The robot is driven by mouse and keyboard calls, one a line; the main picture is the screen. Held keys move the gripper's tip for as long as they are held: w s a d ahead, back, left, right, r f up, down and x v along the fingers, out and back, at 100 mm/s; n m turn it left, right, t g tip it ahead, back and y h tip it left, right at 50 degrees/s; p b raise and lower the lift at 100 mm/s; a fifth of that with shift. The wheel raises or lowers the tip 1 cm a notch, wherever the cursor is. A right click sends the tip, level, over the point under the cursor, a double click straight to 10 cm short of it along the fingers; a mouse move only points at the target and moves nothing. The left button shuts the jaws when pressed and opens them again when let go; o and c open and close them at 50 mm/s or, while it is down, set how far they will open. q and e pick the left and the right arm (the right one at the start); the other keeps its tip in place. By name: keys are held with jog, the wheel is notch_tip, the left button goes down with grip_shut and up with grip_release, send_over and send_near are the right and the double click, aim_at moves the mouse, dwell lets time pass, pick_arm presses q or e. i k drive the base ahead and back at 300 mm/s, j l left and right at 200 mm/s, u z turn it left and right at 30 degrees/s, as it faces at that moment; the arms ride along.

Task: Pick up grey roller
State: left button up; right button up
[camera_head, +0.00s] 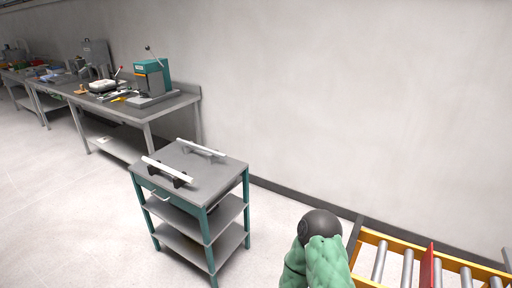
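Two light grey-white rollers lie on the grey top of a small teal-framed cart. The front roller (166,168) rests on black supports near the cart's front left edge. The back roller (202,148) lies along the far edge, also on small dark supports. I cannot tell from colour which one is the grey roller. The cart top (209,174) is bare between and to the right of them. Neither gripper shows in the head view.
Yellow-framed conveyor (369,238) with grey rollers and a red plate (428,266) stands at the lower right. Workbench (150,111) with a teal press (152,77) stands behind the cart. A green padded form with a dark cap (320,228) is at bottom centre. Floor at left is clear.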

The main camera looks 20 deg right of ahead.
aim_at(218, 155)
jog(key=z, duration=0.25)
jog(key=u, duration=4.15)
jog(key=k+l+u, duration=0.15)
jog(key=u, duration=0.25)
jog(key=k+l+u, duration=0.15)
jog(key=u, duration=0.25)
jog(key=k+l+u, duration=0.2)
jog(key=u, duration=0.2)
jog(key=k+l+u, duration=0.1)
jog(key=u, duration=0.3)
jog(key=k+j+z, duration=0.2)
jog(key=k+z, duration=0.2)
jog(key=k, duration=0.3)
jog(key=k+z, duration=0.45)
jog(key=k, duration=0.3)
jog(key=k+l+z, duration=0.4)
jog(key=k, duration=0.3)
jog(key=k+z, duration=0.1)
jog(key=k, duration=0.45)
jog(key=k+l+z, duration=0.1)
jog(key=k, duration=0.45)
jog(key=k+l+z, duration=0.15)
jog(key=k, duration=0.4)
jog(key=z, duration=2.15)
jog(key=k+l, duration=0.05)
